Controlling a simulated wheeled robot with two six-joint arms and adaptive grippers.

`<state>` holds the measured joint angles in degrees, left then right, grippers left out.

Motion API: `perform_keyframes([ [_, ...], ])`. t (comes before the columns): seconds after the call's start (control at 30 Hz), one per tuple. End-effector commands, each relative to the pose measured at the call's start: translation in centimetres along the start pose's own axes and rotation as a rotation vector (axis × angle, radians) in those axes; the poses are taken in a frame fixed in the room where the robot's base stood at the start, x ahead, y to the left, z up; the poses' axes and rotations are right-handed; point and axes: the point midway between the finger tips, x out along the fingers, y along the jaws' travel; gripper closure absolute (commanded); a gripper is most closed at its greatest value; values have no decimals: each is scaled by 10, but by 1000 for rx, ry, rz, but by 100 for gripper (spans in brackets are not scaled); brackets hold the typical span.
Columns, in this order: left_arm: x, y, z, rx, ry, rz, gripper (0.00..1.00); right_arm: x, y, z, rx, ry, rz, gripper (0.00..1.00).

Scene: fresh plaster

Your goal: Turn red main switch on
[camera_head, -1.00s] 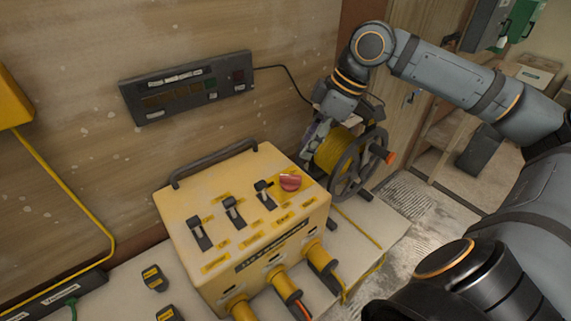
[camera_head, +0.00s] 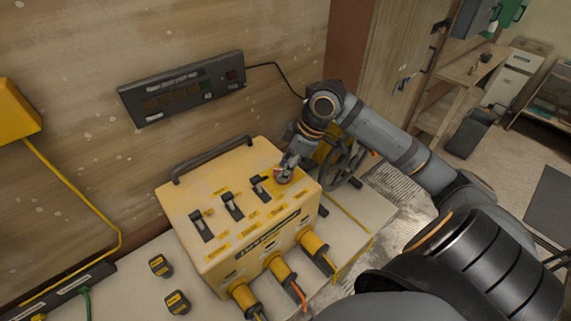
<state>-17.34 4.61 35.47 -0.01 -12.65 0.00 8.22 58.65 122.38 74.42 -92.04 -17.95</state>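The yellow power box (camera_head: 205,254) stands on a pale bench, with several black lever switches on its top. The red main switch (camera_head: 283,179) is a round knob at the right end of its top, partly covered by my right gripper. My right gripper (camera_head: 287,171) is at the knob, its fingers pointing down onto it. The fingers look close around the knob, but they are small and I cannot tell whether they are shut on it. My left gripper is not in view.
A dark panel (camera_head: 183,88) is on the wooden wall behind. A carry handle (camera_head: 212,156) rises at the box's back edge. A cable reel (camera_head: 346,163) stands right of the box, behind my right arm. Thick plugs (camera_head: 279,268) stick out of the front. Small yellow-black blocks (camera_head: 160,266) lie at left.

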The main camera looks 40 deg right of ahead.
Motion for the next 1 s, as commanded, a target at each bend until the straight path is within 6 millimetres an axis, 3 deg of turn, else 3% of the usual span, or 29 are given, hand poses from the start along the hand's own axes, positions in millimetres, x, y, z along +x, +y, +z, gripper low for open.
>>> perform_keyframes([
  [0.27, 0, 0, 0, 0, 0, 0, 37, 1, 0, 0, 0, 0, 1, 65],
  [0.53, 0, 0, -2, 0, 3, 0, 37, 1, 0, 0, 0, 0, 0, 100],
  [1.0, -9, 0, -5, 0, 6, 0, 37, -1, -1, -1, 58, 0, 24, 100],
])
